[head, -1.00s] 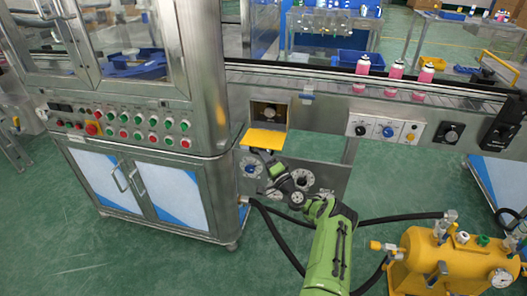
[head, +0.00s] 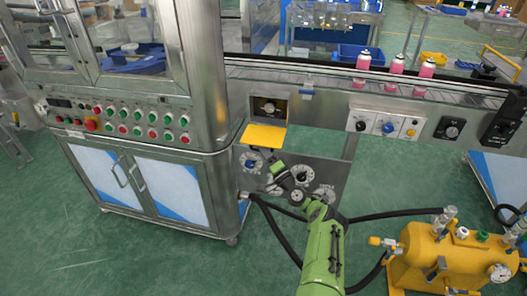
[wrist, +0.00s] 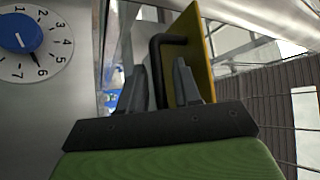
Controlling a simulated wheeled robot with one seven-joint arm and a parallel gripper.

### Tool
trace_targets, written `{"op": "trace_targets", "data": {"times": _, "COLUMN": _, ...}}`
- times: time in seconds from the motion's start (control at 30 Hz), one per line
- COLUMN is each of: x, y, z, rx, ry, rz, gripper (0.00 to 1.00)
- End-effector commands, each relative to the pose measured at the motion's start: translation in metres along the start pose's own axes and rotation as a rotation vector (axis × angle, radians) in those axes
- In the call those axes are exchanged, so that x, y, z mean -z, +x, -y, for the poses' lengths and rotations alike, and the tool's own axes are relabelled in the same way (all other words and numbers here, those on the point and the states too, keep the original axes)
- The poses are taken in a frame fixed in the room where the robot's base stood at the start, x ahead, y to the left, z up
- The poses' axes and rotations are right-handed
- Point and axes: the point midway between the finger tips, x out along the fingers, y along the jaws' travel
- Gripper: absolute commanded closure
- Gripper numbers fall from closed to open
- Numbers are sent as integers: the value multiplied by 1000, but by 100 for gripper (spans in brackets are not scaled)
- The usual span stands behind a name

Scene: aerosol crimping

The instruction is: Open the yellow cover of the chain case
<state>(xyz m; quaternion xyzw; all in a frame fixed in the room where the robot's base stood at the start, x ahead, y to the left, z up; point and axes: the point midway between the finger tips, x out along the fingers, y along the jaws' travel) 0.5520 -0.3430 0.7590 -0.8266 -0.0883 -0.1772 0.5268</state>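The chain case (head: 270,107) is set in the steel machine front below the conveyor, with its dark inside showing. Its yellow cover (head: 264,138) hangs open from the lower edge, tilted outward and down. In the wrist view the yellow cover (wrist: 202,50) is seen nearly edge-on, with a black bent handle (wrist: 158,62) on its face. My gripper (wrist: 160,88) has one finger on each side of the handle, with gaps visible, so it looks open. In the head view my gripper (head: 274,172) is just below the cover; its fingertips are hard to make out.
Dial panels (head: 302,174) lie close behind my gripper; one numbered blue dial (wrist: 22,35) shows in the wrist view. A control cabinet (head: 150,180) stands left. A yellow tank (head: 440,258) with black hoses stands right. Pink bottles (head: 396,72) stand on the conveyor above.

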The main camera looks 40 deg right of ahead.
Motion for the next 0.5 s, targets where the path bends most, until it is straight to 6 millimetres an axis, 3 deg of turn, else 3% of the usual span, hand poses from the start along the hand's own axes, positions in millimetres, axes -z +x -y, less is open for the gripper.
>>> {"op": "trace_targets", "data": {"times": 0.3, "x": -1, "y": -4, "z": 1, "rx": 2, "ry": 4, "rz": 2, "gripper": 63}}
{"op": "trace_targets", "data": {"times": 0.37, "x": 0, "y": -13, "z": 0, "rx": -2, "ry": 3, "rz": 2, "gripper": 63}}
{"op": "trace_targets", "data": {"times": 0.5, "x": 1, "y": -48, "z": 1, "rx": -5, "ry": 7, "rz": 0, "gripper": 63}}
